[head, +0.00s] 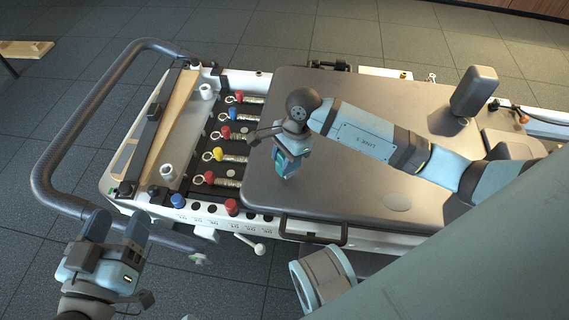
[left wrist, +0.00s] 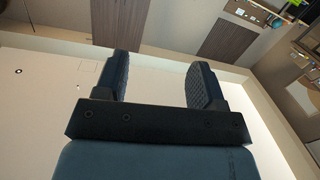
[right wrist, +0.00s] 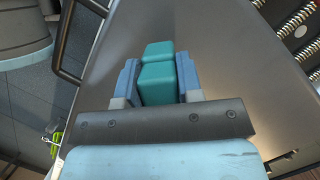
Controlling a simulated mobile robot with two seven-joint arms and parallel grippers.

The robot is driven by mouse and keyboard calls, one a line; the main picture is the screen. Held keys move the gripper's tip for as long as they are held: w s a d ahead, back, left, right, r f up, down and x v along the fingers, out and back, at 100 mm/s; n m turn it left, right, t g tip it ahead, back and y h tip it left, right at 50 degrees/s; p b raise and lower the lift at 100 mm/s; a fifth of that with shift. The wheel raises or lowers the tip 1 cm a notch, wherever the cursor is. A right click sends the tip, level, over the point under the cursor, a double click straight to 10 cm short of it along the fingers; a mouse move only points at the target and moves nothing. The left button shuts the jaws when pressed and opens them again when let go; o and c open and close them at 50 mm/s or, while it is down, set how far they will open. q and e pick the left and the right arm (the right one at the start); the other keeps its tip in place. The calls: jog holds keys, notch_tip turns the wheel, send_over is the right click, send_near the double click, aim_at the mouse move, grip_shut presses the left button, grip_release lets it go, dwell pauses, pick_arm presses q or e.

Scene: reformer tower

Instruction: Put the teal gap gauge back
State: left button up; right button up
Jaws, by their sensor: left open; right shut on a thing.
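The teal gap gauge (right wrist: 158,78) is a blocky teal piece held between the fingers of my right gripper (right wrist: 155,85) in the right wrist view. In the head view the right gripper (head: 287,165) is over the grey carriage top (head: 340,195), and a bit of teal shows at its fingers. I cannot tell whether the gauge touches the surface. My left gripper (head: 118,235) is open and empty beside the frame's lower left corner. In the left wrist view its two fingers (left wrist: 158,85) stand apart with nothing between them.
Springs with red, blue and yellow knobs (head: 217,154) lie left of the carriage. A curved dark rail (head: 45,170) loops around the left end. A grey upright block (head: 474,92) stands at the right. A black handle (head: 313,231) sits on the near edge. Carriage top around the gripper is clear.

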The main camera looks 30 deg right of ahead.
jog(key=shift+f, duration=1)
pick_arm(q)
jog(key=shift+w+a+r+m, duration=0.15)
jog(key=shift+w+m, duration=0.05)
jog(key=shift+m, duration=0.1)
pick_arm(e)
jog(key=o, duration=0.5)
jog(key=shift+f, duration=0.1)
jog(key=o, duration=0.5)
jog(key=shift+c, duration=0.2)
